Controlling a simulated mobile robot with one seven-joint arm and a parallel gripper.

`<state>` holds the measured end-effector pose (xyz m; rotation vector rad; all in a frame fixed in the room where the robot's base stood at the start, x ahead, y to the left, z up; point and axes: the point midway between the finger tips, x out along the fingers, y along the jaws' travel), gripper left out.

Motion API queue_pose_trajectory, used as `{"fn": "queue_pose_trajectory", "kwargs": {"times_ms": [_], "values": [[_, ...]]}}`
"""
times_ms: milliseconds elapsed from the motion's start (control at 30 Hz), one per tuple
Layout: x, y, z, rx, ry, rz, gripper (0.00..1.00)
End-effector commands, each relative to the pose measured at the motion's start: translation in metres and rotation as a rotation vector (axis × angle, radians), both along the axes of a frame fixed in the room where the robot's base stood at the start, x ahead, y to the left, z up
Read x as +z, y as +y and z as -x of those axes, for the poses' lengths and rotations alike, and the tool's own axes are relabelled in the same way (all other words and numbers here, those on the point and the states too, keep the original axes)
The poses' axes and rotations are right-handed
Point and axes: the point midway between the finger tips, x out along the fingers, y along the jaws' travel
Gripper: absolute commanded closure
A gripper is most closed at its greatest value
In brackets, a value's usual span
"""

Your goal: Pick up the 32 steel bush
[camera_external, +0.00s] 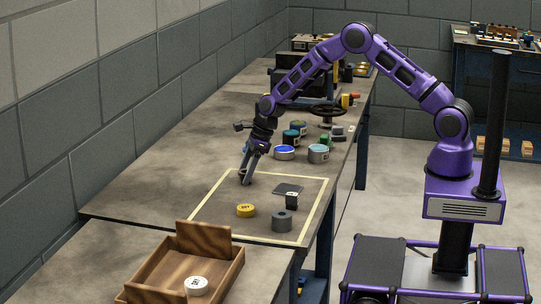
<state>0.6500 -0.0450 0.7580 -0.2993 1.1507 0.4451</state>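A grey steel bush (282,222) with a dark hole in its top stands upright near the front right of the taped area on the bench. No number can be read on it, so I cannot tell its size. My gripper (245,178) points down at the back left of the taped area, behind and left of this bush and apart from it. Its fingertips are close to the bench top. The view is too small to tell whether they are apart or hold something small and dark between them.
A yellow ring (246,210) with a label lies left of the bush. A dark plate (288,188) and black block (291,200) are behind it. A wooden tray (150,272) at the front holds a white-topped piece (197,286). Several coloured tins (318,154) stand farther back.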

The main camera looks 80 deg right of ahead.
Motion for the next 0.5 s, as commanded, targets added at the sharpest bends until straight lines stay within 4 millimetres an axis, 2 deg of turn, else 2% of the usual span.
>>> {"fn": "queue_pose_trajectory", "kwargs": {"times_ms": [33, 67, 400, 500], "values": [[0.0001, -0.0001, 0.0001, 0.000, 0.000, 0.000, 0.33], [0.0001, -0.0001, 0.0001, 0.000, 0.000, 0.000, 0.39], [0.0001, -0.0002, 0.0002, 0.000, 0.000, 0.000, 1.00], [0.0007, -0.0002, -0.0002, 0.000, -0.001, 0.000, 1.00]]}}
